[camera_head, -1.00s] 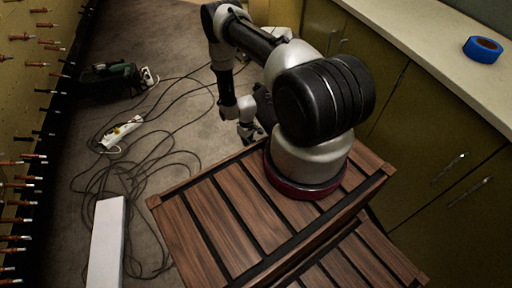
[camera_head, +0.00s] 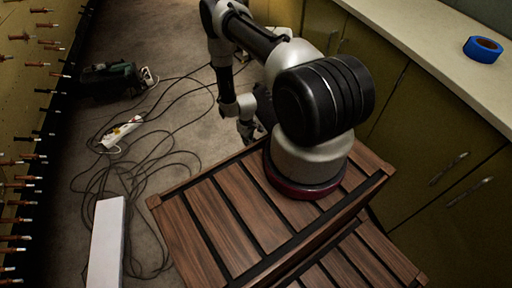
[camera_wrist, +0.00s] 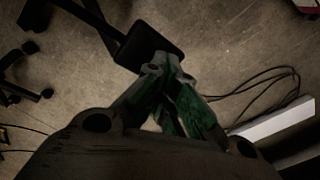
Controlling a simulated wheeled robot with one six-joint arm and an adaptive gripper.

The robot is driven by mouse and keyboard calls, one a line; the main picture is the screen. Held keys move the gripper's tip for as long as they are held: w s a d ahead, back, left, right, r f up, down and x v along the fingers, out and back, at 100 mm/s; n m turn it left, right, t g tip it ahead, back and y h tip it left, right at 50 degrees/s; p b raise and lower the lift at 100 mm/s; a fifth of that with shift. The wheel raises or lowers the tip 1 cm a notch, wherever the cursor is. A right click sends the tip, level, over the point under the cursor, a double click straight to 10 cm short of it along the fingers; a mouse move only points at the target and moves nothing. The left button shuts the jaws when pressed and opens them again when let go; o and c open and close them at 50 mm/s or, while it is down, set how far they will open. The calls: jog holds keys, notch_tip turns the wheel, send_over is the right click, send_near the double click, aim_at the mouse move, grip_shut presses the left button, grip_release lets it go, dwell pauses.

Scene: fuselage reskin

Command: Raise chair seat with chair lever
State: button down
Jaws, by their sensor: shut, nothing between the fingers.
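My gripper (camera_head: 247,130) hangs low over the floor beyond the wooden-slatted top, pointing down. In the wrist view my gripper (camera_wrist: 160,72) has its greenish fingers together, with nothing held. A black flat paddle-like part on a bar (camera_wrist: 148,46) lies right at or just beyond the fingertips. I cannot tell whether it is the chair lever or another chair part, or whether the fingers touch it. Dark chair casters (camera_wrist: 31,47) show at the left of the wrist view. In the head view a dark part of the chair (camera_head: 264,104) is mostly hidden behind my arm. The seat is not clearly seen.
Cables, a white power strip (camera_head: 122,131) and a green-black tool (camera_head: 113,79) lie on the floor at left. A long white box (camera_head: 106,243) lies nearer. Cabinets (camera_head: 440,150) with a counter and blue tape roll (camera_head: 483,49) line the right.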

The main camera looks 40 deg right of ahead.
jog(key=shift+r, duration=3.55)
